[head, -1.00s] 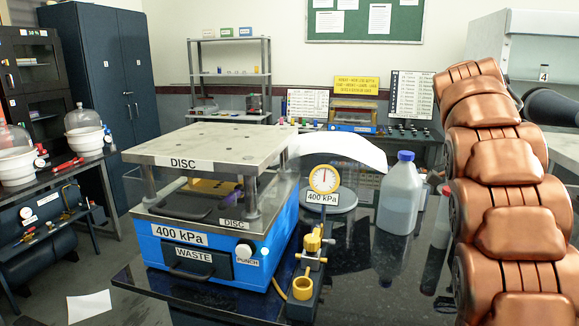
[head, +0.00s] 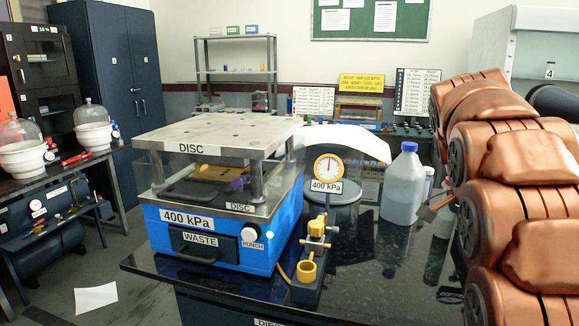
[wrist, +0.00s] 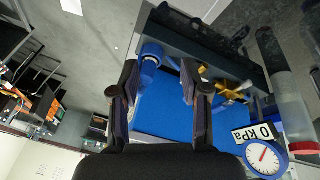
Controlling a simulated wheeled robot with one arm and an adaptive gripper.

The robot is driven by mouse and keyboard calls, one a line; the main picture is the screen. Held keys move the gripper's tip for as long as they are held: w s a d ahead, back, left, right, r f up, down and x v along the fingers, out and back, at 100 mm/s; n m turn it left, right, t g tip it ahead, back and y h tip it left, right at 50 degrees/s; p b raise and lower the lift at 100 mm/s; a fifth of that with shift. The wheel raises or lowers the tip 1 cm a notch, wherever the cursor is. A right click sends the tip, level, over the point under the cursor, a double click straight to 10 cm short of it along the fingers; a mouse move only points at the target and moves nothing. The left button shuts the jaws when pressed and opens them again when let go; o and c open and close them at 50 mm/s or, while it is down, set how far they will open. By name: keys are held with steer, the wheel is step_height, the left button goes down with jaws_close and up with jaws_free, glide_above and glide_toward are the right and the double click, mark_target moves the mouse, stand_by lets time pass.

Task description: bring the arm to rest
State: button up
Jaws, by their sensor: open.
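My copper-coloured arm (head: 525,175) fills the right side of the head view, folded beside the black bench. My gripper (wrist: 160,88) shows in the wrist view, with two dark fingers spread apart and nothing between them. A blue surface lies behind the fingers (wrist: 162,110); I cannot tell the distance to it. In the head view I cannot make out the gripper clearly.
The blue disc press (head: 215,235) stands on the black bench (head: 385,285), left of my arm. A 400 kPa gauge (head: 328,168), a brass valve fitting (head: 308,270) and a blue-capped bottle (head: 403,190) stand between them. The floor (head: 125,265) at left is mostly clear.

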steer(key=s+a+f+n+g+y+b, duration=0.15)
steer(key=s+a+f+n+b, duration=0.25)
steer(key=s+a+f+n, duration=0.7)
steer(key=s+a+f+n+y+b, duration=0.25)
steer(key=s+a+f+n, duration=0.25)
steer(key=s+a+f, duration=0.7)
step_height(320, 180, up, 14)
steer(key=s+d+t+p, duration=0.1)
steer(key=s+d+p, duration=0.1)
steer(key=p, duration=1.3)
steer(key=shift+d+f+n+h, duration=0.2)
steer(key=shift+d+n+h, duration=0.05)
steer(key=shift+n+h, duration=0.05)
